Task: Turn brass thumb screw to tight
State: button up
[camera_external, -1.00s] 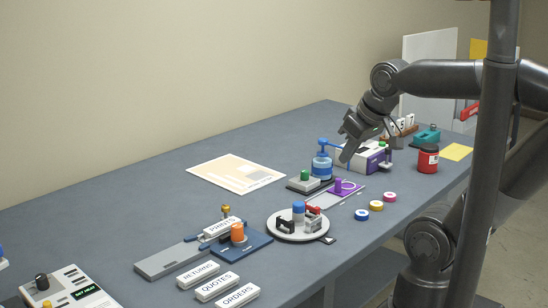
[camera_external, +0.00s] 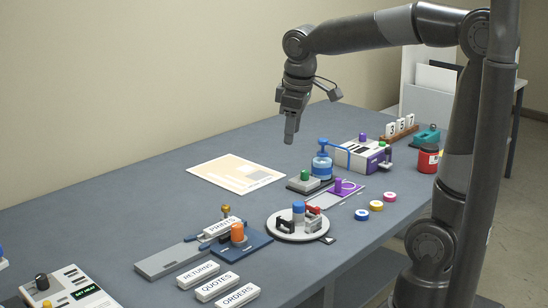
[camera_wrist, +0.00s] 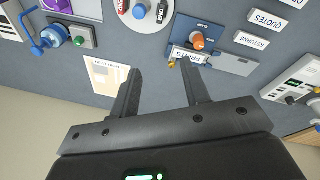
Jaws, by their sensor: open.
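The brass thumb screw (camera_external: 226,210) stands upright behind the white PRINTS label (camera_external: 223,228), near the blue plate with the orange knob (camera_external: 238,232). In the wrist view the brass screw (camera_wrist: 172,64) is small, beside the PRINTS label and near the right finger's tip. Its tightness cannot be told. My gripper (camera_external: 290,138) hangs well above the table, over its back middle part, to the right of the screw and apart from it. In the wrist view my gripper (camera_wrist: 160,68) is open, its two fingers spread with nothing between them.
A round white tray (camera_external: 275,231) with small items stands right of the screw. Loose labels (camera_external: 216,286) lie in front. A flat paper sheet (camera_external: 236,173) lies behind.

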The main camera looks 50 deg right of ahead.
jog(key=w+a+f+n+g+h, duration=0.1)
jog(key=w+a+f+n, duration=0.1)
jog(key=w, duration=0.4)
jog(key=w+a+f+n+g, duration=0.1)
jog(key=w+a+f+n, duration=0.1)
jog(key=w, duration=0.4)
jog(key=n+g+h, duration=0.2)
jog(key=n, duration=0.2)
send_near(225, 206)
jog(key=x, duration=0.7)
jog(key=shift+s+d+f, duration=0.1)
jog(key=shift+s+f, duration=0.05)
jog(key=shift+f, duration=0.25)
jog(key=shift+c, duration=0.4)
grip_shut()
